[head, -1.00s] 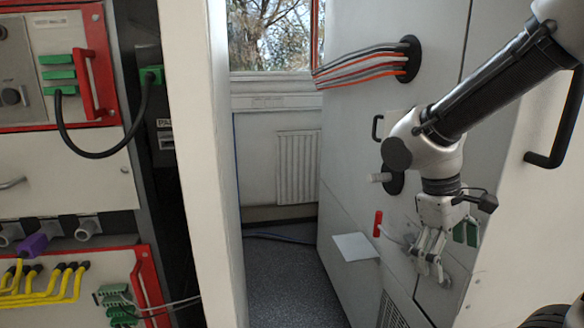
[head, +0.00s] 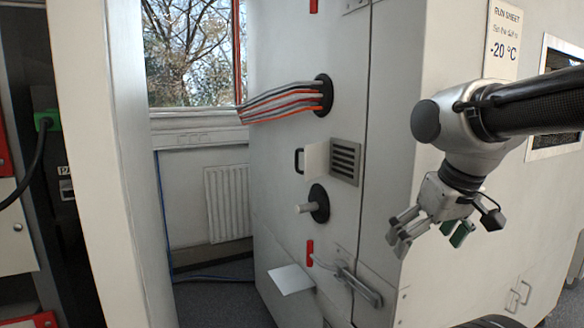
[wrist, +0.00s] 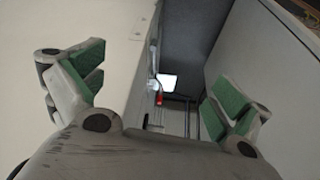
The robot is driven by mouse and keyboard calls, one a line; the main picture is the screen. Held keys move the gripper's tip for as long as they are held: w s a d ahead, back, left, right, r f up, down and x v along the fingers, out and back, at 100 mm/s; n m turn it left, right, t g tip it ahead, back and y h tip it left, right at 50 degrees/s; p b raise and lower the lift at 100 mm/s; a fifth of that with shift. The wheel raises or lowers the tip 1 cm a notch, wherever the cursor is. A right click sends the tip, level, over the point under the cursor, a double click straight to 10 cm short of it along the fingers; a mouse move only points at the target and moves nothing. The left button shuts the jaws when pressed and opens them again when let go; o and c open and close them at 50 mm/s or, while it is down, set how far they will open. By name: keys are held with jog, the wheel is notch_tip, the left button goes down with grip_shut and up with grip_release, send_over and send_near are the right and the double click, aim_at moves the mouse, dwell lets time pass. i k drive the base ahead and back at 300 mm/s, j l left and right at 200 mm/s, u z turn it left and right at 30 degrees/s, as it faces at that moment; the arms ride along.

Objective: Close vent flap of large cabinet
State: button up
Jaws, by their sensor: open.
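The large cabinet (head: 385,140) stands in the middle of the head view. Its vent flap (head: 316,160) is a small cream plate with a black handle (head: 299,160) at its left edge. The flap stands open, swung out from the cabinet face, with the dark louvred vent (head: 345,161) exposed beside it. My gripper (head: 428,238) is open and empty, pointing down. It appears to the right of the flap and lower, near the cabinet's front corner, not touching the flap. In the wrist view my gripper (wrist: 160,88) shows green pads spread apart; the flap is not recognisable there.
Below the vent are a round knob (head: 318,204), a red lever (head: 310,252), a latch handle (head: 358,285) and a white shelf (head: 291,279) sticking out. Cables (head: 285,101) enter above. A pale panel edge (head: 110,170) borders the narrow aisle at left.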

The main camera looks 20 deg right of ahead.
aim_at(316, 164)
jog(key=l+u, duration=0.25)
jog(key=u, duration=0.15)
jog(key=l+u, duration=0.35)
jog(key=i+l+u, duration=0.15)
jog(key=k+l, duration=0.05)
